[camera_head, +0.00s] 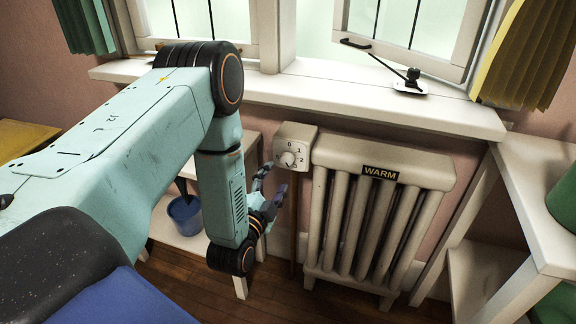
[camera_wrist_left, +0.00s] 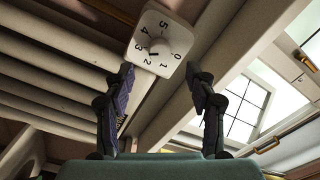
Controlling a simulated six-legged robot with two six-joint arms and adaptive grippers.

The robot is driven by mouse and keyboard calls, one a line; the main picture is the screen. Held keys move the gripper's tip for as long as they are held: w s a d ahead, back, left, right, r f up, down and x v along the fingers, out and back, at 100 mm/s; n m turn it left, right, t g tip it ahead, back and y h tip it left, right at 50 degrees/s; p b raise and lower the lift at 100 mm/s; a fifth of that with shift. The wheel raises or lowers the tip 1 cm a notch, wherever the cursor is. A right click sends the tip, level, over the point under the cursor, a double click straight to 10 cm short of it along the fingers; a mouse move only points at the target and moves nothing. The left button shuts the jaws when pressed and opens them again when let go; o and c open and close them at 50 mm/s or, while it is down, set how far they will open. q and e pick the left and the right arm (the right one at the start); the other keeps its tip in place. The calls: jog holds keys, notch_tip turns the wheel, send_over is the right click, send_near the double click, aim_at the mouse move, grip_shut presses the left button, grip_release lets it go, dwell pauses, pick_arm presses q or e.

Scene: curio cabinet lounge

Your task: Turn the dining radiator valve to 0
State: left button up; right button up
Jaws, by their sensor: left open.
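The radiator valve (camera_head: 294,140) is a white box with a round knob and numbers on its face, at the upper left corner of the cream radiator (camera_head: 360,155). In the left wrist view the valve (camera_wrist_left: 176,30) shows the numbers 0 to 5 around its knob (camera_wrist_left: 159,46). A dark mark on the knob seems to point near 2 or 3; I cannot tell exactly. My left gripper (camera_head: 273,181) is open and empty, just below and left of the valve. In the wrist view its fingers stand apart on either side below the dial, not touching it.
A "WARM" label (camera_head: 380,173) is on the radiator. The window sill (camera_head: 330,95) runs above it. A white shelf (camera_head: 545,195) stands at the right. A blue bucket (camera_head: 185,214) sits on a low white shelf behind my left arm.

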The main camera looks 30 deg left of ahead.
aim_at(285, 162)
pick_arm(q)
jog(key=b+x, duration=0.2)
jog(key=x, duration=0.4)
jog(key=shift+w, duration=0.7)
jog(key=shift+c, duration=0.4)
jog(key=c, duration=1.1)
